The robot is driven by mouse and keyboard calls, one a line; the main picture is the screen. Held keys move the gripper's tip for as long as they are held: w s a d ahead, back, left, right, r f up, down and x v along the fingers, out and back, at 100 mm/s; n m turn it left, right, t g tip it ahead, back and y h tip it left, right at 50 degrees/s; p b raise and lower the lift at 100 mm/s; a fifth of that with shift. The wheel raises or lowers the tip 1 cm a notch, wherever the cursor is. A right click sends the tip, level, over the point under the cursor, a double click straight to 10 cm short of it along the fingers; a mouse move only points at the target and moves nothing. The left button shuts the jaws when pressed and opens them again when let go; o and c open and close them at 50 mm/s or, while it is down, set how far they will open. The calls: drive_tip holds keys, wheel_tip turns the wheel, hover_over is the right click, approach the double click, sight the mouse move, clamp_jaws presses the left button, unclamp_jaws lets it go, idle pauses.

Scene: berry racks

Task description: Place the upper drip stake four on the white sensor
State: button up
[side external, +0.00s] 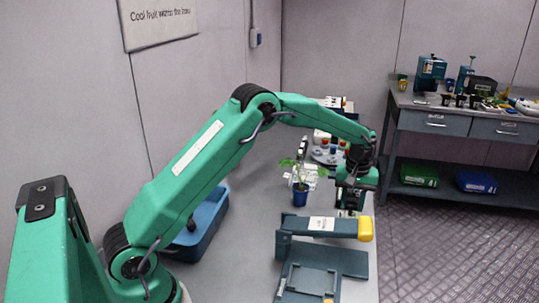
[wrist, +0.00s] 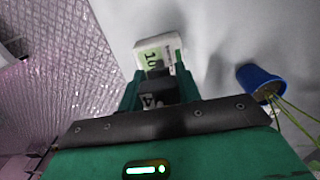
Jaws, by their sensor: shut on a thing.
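In the wrist view my gripper (wrist: 157,76) is shut on a small black piece with a white 4 on it, the drip stake four (wrist: 150,99). The white sensor (wrist: 143,45), with a green display, lies just beyond the fingertips and is partly covered by them and the stake. I cannot tell whether the stake touches it. In the side view my gripper (side external: 350,200) points down near the table's right edge. The stake and the sensor cannot be made out there.
A plant in a blue pot (side external: 300,194) stands close left of my gripper; the pot also shows in the wrist view (wrist: 259,82). A grey-blue rack with a yellow end (side external: 340,228) is in front. A blue bin (side external: 207,222) sits left. Several small items stand behind.

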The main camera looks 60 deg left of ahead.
sight(353, 195)
drive_tip(key=shift+f, duration=0.15)
drive_tip(key=o, duration=0.9)
wheel_tip(353, 195, up, 12)
drive_tip(key=shift+f, duration=0.1)
drive_tip(key=shift+r, duration=0.3)
idle(0.6)
